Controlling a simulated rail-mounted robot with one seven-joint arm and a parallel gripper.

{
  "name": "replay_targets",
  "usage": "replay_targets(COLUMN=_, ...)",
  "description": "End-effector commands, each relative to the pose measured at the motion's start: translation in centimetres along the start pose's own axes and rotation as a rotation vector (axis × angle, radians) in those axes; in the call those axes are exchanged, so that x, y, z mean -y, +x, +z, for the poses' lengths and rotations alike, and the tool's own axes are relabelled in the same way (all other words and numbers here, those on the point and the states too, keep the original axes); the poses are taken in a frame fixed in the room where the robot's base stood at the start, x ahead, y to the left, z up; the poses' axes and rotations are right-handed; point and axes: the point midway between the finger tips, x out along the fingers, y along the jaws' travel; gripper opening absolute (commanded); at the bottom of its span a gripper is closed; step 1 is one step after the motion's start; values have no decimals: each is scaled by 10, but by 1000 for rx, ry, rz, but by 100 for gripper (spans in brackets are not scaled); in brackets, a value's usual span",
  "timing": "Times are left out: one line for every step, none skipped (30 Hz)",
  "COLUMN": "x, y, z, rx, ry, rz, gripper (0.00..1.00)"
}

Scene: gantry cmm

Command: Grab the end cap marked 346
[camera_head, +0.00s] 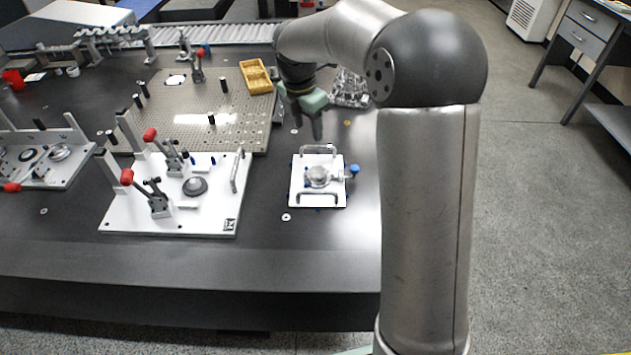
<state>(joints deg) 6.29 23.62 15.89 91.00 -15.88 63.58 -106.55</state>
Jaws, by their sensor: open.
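No marking 346 can be read in this view, so I cannot tell which part is the end cap. A round metal part (317,177) sits on a small white plate (300,194) with two metal handles and a blue knob. A dark round disc (195,186) lies on the larger white fixture plate (213,220) to the left. My gripper (312,128) hangs above the dark table, behind the small white plate, fingers pointing down. It is open and nothing shows between its fingers. Part of the gripper is hidden by my own arm.
Toggle clamps with red handles (127,177) rise from the large fixture. A perforated plate (240,135) with black posts and a yellow tray (256,77) lies behind. A clear bag of parts (350,89) is beside my gripper. Another fixture (72,172) stands far left. The front table strip is clear.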

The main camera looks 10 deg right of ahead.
Motion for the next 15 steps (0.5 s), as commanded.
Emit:
replay_targets(x=-1, y=9, z=0, rx=-1, ry=-11, rz=-2, gripper=50)
replay_targets(x=-1, y=13, z=0, rx=-1, ry=-13, rz=-1, gripper=50)
replay_targets(x=-1, y=20, z=0, rx=-1, ry=-13, rz=-3, gripper=50)
replay_targets(x=0, y=26, z=0, rx=-2, ry=-12, rz=-3, gripper=50)
replay_targets(x=0, y=34, z=0, rx=-2, ry=-12, rz=-4, gripper=50)
replay_targets(x=0, y=42, z=0, rx=-2, ry=-11, rz=-4, gripper=50)
replay_targets(x=0, y=49, z=0, rx=-2, ry=-10, rz=-3, gripper=50)
replay_targets(x=0, y=56, z=0, rx=-3, ry=-10, rz=-3, gripper=50)
replay_targets(x=0, y=65, z=0, rx=-3, ry=-9, rz=-4, gripper=50)
replay_targets(x=0, y=71, z=0, rx=-3, ry=-9, rz=-3, gripper=50)
replay_targets(x=0, y=77, z=0, rx=-2, ry=-9, rz=-3, gripper=50)
replay_targets(x=0, y=86, z=0, rx=-2, ry=-9, rz=-3, gripper=50)
replay_targets(x=0, y=91, z=0, rx=-1, ry=-9, rz=-2, gripper=50)
replay_targets(x=0, y=96, z=0, rx=-1, ry=-9, rz=-3, gripper=50)
replay_targets(x=0, y=102, z=0, rx=-1, ry=-8, rz=-2, gripper=50)
